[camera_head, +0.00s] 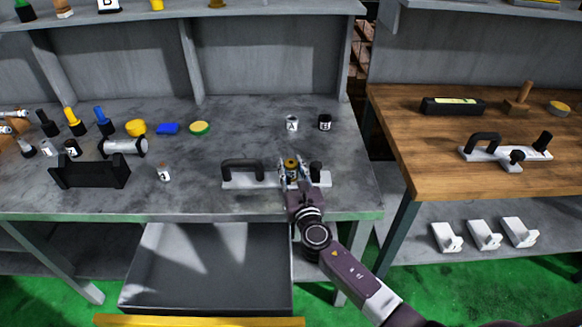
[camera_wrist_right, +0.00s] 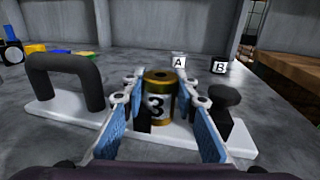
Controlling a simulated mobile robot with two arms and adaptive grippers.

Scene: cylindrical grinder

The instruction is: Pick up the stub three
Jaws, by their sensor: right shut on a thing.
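Stub three, a gold cylinder with a dark band marked 3 (camera_wrist_right: 158,104), stands upright between my right gripper's fingers in the right wrist view. Its gold top also shows in the head view (camera_head: 291,162). My right gripper (camera_head: 293,173) is shut on it from the near side, a finger on each side. The stub is over a white base plate (camera_head: 233,181) with a black handle (camera_head: 243,165) to the left and a black knob (camera_head: 316,167) to the right. I cannot tell whether the stub touches the plate. My left gripper is not in view.
White cup A (camera_head: 292,123) and black cup B (camera_head: 325,122) stand behind the plate. Several small items and a black holder (camera_head: 90,172) are at the left. An open drawer (camera_head: 205,265) juts out below. A wooden table (camera_head: 440,177) is at the right.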

